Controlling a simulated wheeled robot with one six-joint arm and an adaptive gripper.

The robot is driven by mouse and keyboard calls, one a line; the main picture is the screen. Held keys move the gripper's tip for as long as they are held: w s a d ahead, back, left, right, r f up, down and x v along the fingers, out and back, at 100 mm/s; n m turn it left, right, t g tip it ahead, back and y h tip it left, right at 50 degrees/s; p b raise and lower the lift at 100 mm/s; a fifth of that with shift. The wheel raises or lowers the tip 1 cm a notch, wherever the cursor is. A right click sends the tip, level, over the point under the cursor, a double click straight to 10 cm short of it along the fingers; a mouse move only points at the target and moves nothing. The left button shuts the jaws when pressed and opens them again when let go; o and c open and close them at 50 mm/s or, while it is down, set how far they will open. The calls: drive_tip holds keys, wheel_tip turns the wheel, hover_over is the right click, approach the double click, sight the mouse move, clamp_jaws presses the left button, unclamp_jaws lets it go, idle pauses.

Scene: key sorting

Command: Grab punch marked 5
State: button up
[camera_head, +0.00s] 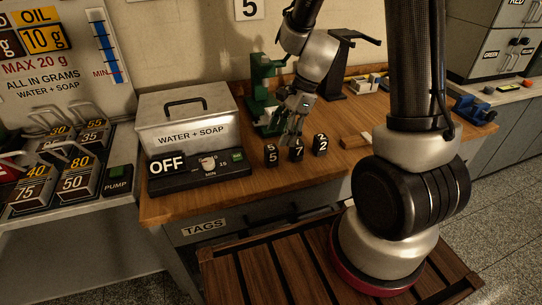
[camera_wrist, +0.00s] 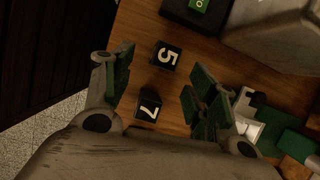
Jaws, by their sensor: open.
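The punch marked 5 (camera_head: 271,156) is a small black block with a white number, upright on the wooden bench at the left of a short row. Beside it stand the punch marked 7 (camera_head: 296,151) and the punch marked 2 (camera_head: 320,145). My gripper (camera_head: 293,133) hangs above and behind the 7. In the wrist view, the gripper (camera_wrist: 160,80) is open and empty, its green-padded fingers spread wide. The 5 (camera_wrist: 167,55) lies toward the top of the gap between them, and the 7 (camera_wrist: 149,108) lies lower in that gap. The 2 is not visible there.
A WATER + SOAP washer (camera_head: 190,120) with a control panel (camera_head: 195,172) stands left of the punches. A green press (camera_head: 265,85) and a black press (camera_head: 343,65) stand behind. A wooden piece (camera_head: 356,139) lies to the right. The bench's front edge is close.

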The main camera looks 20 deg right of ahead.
sight(275, 147)
drive_tip(key=shift+m, duration=0.4)
drive_tip(key=x, duration=0.9)
drive_tip(key=shift+w+f, duration=0.2)
drive_tip(key=shift+w, duration=0.15)
clamp_jaws()
